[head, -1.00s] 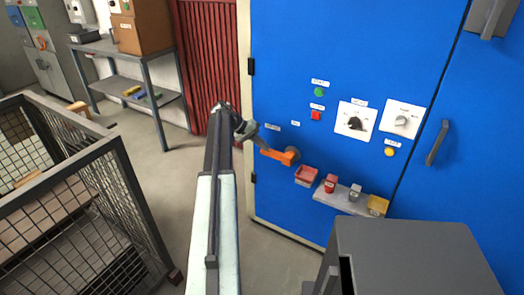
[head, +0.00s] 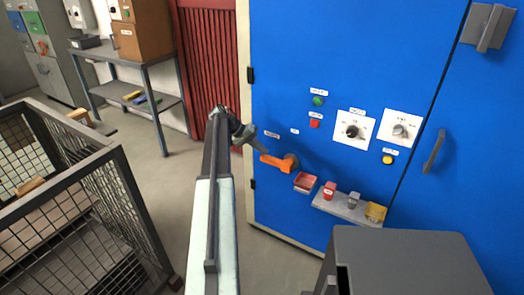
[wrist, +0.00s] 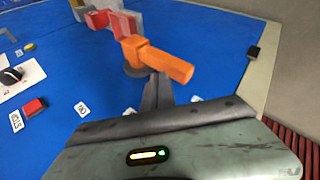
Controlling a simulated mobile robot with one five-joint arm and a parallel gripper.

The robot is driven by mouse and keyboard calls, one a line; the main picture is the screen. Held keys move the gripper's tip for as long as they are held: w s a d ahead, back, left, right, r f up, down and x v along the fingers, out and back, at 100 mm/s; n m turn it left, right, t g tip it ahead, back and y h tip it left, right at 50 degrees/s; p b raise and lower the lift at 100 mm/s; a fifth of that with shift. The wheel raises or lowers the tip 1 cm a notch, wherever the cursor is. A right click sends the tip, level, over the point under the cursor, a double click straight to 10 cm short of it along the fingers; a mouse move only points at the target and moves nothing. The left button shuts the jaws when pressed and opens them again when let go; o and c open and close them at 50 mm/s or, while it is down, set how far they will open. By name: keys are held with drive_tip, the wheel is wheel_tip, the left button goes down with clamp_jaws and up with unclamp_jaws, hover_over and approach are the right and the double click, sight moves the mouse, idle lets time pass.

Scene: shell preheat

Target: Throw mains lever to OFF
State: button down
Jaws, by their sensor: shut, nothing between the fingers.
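The orange mains lever (head: 275,161) sticks out from a round grey hub (head: 291,161) on the blue cabinet door (head: 345,60). In the head view its handle points left and slightly up. My gripper (head: 253,141) is just above and left of the handle. In the wrist view the lever (wrist: 160,59) lies just beyond my shut fingers (wrist: 157,88), close to their tips. I cannot tell whether they touch it. Small labels sit above the lever, but their text is too small to read for sure.
Green (head: 318,101) and red (head: 314,124) buttons and two rotary switches (head: 352,131) are on the door. A mesh cage (head: 125,200) stands at left.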

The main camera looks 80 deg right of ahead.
drive_tip(key=w+d+f+p+v, duration=0.1)
drive_tip(key=p+v, duration=0.3)
drive_tip(key=v, duration=0.6)
drive_tip(key=shift+w, duration=0.3)
drive_tip(key=shift+r, duration=0.1)
